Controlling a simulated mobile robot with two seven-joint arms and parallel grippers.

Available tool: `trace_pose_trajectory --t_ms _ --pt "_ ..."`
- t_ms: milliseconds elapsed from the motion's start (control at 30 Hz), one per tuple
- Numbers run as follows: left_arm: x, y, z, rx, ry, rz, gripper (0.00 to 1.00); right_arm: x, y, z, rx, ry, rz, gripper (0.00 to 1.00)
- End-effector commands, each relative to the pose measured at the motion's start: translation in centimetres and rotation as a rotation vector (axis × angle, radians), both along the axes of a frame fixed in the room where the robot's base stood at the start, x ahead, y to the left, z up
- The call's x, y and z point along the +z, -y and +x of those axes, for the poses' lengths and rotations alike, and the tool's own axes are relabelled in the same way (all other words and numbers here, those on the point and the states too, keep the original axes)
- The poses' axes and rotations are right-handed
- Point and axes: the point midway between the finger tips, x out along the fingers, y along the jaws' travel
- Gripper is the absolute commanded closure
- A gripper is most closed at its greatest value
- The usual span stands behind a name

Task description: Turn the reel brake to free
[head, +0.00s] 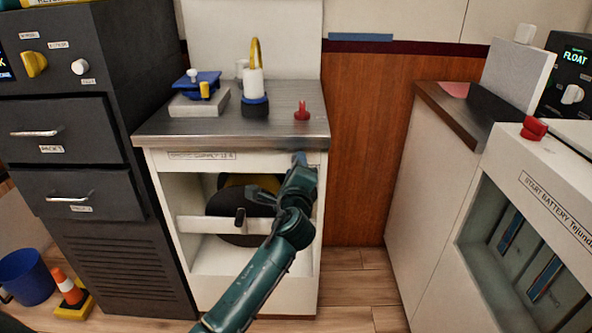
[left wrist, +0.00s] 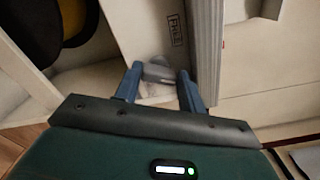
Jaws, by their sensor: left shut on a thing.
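The reel brake appears to be a small grey knob (left wrist: 157,71) on the pale cabinet front, in the left wrist view. A label (left wrist: 174,30) beside it seems to read FREE. My left gripper (left wrist: 161,75) has a finger on each side of the knob and is shut on it. In the head view my left gripper (head: 299,162) is at the upper right of the cabinet front, just under the countertop edge, and hides the knob. The knob's exact setting is unclear. A dark reel (head: 236,229) with a yellow part sits inside the open cabinet. My right gripper is not in view.
The metal countertop (head: 270,128) overhangs close above my gripper. It holds a red knob (head: 302,112), a white bottle (head: 254,85) and a blue-topped device (head: 200,90). A white bar (head: 200,224) crosses the reel opening. A battery cabinet (head: 530,180) stands at right.

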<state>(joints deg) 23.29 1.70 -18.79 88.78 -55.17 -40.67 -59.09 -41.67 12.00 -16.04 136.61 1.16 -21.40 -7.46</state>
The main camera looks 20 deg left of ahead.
Motion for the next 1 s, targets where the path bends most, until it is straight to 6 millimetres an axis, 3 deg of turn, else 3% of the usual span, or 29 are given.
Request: trace_pose_trajectory --t_ms 500,1000 --pt "-0.21 -0.05 0.0 0.001 0.108 -0.374 0.83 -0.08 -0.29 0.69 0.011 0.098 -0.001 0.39" --pt "-0.12 -0.09 0.01 0.0 0.136 -0.47 0.83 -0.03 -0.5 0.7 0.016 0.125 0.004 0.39"
